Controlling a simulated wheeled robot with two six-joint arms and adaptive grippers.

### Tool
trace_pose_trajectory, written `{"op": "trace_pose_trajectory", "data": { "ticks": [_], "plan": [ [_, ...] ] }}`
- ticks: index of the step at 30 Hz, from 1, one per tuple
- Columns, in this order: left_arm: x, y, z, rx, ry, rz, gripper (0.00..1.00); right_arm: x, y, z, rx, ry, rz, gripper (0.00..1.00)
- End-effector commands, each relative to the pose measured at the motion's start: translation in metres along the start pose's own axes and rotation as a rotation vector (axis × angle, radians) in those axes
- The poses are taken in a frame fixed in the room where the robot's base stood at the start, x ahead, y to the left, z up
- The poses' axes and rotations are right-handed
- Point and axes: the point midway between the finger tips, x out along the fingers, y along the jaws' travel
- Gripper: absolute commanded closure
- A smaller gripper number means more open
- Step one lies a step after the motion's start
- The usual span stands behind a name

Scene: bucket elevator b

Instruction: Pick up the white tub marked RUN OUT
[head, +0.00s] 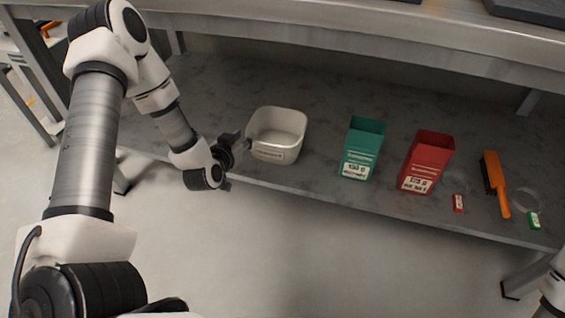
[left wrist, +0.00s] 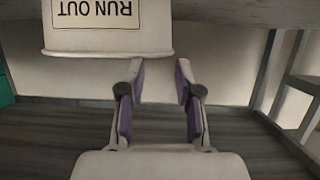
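The white tub (head: 276,151) stands upright on the grey lower shelf, near its front edge. Its label reads RUN OUT, upside down, in the left wrist view, where the tub (left wrist: 108,40) fills the upper left. My left gripper (head: 240,146) is at the tub's left side in the head view, close to its wall. In the left wrist view the gripper (left wrist: 160,75) is open, two purple-padded fingers apart with nothing between them. The tub lies just beyond and left of the fingertips there; I cannot tell whether they touch. My right gripper is not in view.
A green bin (head: 362,149) and a red bin (head: 427,162) stand right of the tub. An orange brush (head: 499,190), a red tag (head: 458,203) and a green tag (head: 534,220) lie farther right. The upper shelf (head: 330,48) overhangs behind.

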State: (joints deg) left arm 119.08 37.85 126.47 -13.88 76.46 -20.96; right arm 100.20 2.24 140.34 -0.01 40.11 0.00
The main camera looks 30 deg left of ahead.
Motion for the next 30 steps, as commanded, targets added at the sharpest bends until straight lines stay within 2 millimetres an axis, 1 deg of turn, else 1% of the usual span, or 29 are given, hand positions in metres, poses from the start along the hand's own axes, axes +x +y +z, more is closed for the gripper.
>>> {"op": "trace_pose_trajectory", "data": {
  "ticks": [1,4,7,14,18,21,27,28,29,30],
  "plan": [
    [0.005,-0.007,0.001,-0.003,0.033,-0.013,0.66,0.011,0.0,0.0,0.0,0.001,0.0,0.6],
    [0.006,-0.012,-0.007,-0.002,0.061,-0.026,0.66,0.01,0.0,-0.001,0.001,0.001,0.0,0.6],
    [0.012,-0.012,-0.007,0.0,0.061,-0.025,0.66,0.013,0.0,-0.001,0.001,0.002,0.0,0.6],
    [0.044,-0.012,-0.007,0.0,0.061,-0.024,0.66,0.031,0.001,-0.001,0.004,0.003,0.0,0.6],
    [0.071,-0.013,-0.007,0.0,0.059,-0.024,0.66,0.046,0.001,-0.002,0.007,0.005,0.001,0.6],
    [0.082,-0.013,-0.009,-0.002,0.058,-0.024,0.66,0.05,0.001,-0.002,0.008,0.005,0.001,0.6],
    [0.083,-0.013,-0.012,-0.003,0.055,-0.024,0.66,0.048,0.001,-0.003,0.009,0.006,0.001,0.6],
    [0.083,-0.013,-0.012,-0.003,0.055,-0.024,0.7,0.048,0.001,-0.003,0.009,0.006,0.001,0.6],
    [0.083,-0.013,-0.012,-0.003,0.055,-0.024,0.8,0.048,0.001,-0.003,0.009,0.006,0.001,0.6],
    [0.083,-0.013,-0.012,-0.003,0.055,-0.024,0.95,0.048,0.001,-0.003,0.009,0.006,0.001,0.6]
  ]
}}
